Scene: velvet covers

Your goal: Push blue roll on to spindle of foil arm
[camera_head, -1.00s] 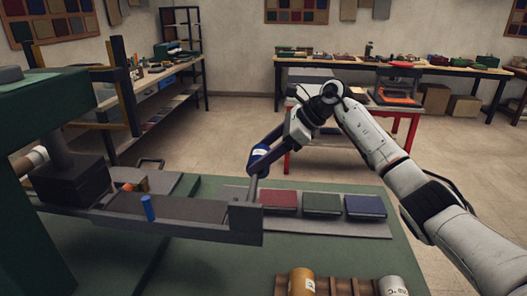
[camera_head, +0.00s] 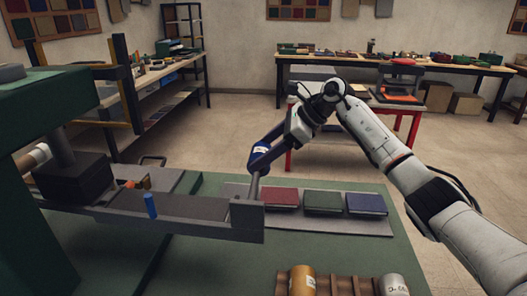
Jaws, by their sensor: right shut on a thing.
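The blue roll (camera_head: 258,160) has a white label band and sits at the top of a thin grey spindle (camera_head: 254,187). The spindle stands at the right end of a long grey arm (camera_head: 190,214) over the green bench. My right gripper (camera_head: 264,146) is shut on the blue roll from above and to the right, with its dark fingers slanting down to the left. The roll looks tilted. I cannot tell how far the spindle reaches inside it. My left gripper is not in view.
Red (camera_head: 280,198), green (camera_head: 323,203) and blue (camera_head: 366,204) books lie on a grey board behind the arm. A gold roll (camera_head: 302,281) and a silver roll (camera_head: 393,286) rest on a ribbed wooden rack at the front. A green press frame (camera_head: 50,112) fills the left.

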